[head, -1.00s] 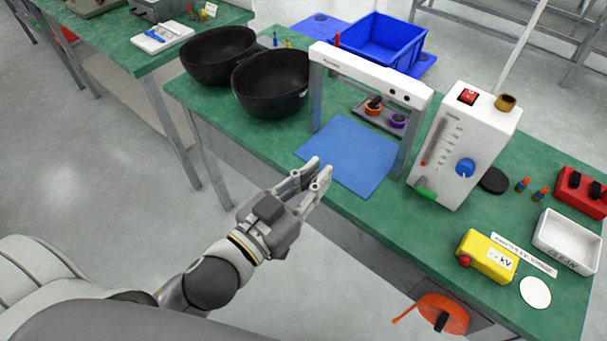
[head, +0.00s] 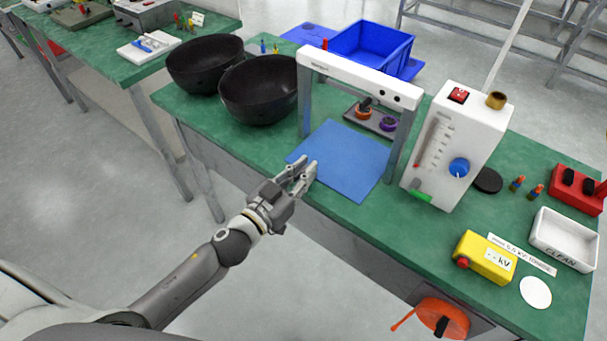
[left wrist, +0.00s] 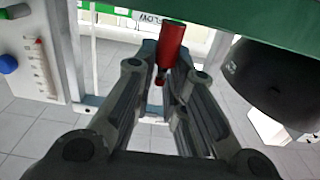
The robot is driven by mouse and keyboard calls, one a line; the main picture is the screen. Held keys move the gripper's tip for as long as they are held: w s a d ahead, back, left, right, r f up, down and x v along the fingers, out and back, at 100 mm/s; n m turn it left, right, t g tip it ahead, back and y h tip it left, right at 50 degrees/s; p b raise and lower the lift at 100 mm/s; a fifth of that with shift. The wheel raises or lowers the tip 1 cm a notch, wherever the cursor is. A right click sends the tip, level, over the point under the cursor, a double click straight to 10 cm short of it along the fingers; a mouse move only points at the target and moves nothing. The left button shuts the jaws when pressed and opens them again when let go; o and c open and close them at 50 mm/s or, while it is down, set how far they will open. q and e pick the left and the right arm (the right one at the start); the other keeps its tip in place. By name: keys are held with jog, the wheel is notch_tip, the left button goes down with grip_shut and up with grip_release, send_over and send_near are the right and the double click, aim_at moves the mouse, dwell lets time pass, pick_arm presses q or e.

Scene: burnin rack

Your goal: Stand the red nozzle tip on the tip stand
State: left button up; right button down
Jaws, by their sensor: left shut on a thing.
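My left gripper (head: 305,172) is at the bench's front edge, by the left corner of the blue mat. In the left wrist view its fingers (left wrist: 170,80) are shut on the red nozzle tip (left wrist: 171,42), a red cylinder with a narrow end between the fingers. The head view does not show the held tip clearly. A dark grey plate (head: 377,124) with an orange ring and a purple ring lies beyond the mat, under the white-topped arch. I cannot tell whether it is the tip stand. My right gripper is out of view.
The blue mat (head: 343,160) is bare. The white-topped arch (head: 360,78) stands over its far part. Black bowls (head: 258,92) stand left, a white box with a blue knob (head: 456,140) right. A blue bin (head: 372,50) is behind. A yellow box (head: 486,258) is front right.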

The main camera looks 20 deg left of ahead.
pick_arm(q)
jog(key=shift+f, duration=0.25)
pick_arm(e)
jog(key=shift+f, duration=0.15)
pick_arm(q)
jog(key=shift+f, duration=0.15)
jog(key=o, duration=0.7)
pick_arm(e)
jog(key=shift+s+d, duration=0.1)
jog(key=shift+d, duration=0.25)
